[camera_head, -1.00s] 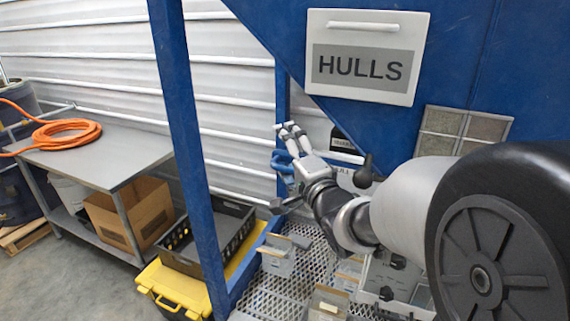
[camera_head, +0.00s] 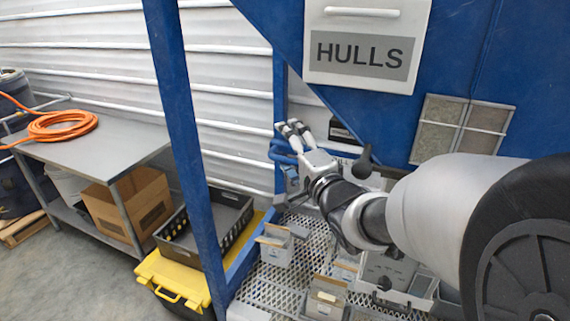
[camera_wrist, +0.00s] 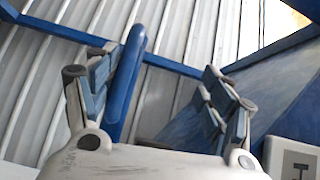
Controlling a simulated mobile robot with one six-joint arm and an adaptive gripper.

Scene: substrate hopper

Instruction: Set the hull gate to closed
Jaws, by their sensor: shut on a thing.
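My gripper (camera_head: 288,128) reaches up to the left below the blue hopper, near a blue post. In the wrist view its two fingers (camera_wrist: 160,95) stand well apart, with a rounded blue bar (camera_wrist: 126,80) between them, close beside the left finger. A pale box with partly hidden lettering (camera_head: 345,163) and a black-knobbed lever (camera_head: 364,160) show beside my wrist. I cannot tell which part is the hull gate, or its position.
The HULLS sign (camera_head: 363,52) is on the hopper (camera_head: 465,50). A mesh platform (camera_head: 270,290) holds small grey containers (camera_head: 275,245). A black crate (camera_head: 195,240) sits on a yellow-lidded box (camera_head: 165,280). A grey table (camera_head: 110,150) with orange hose (camera_head: 60,127) stands left.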

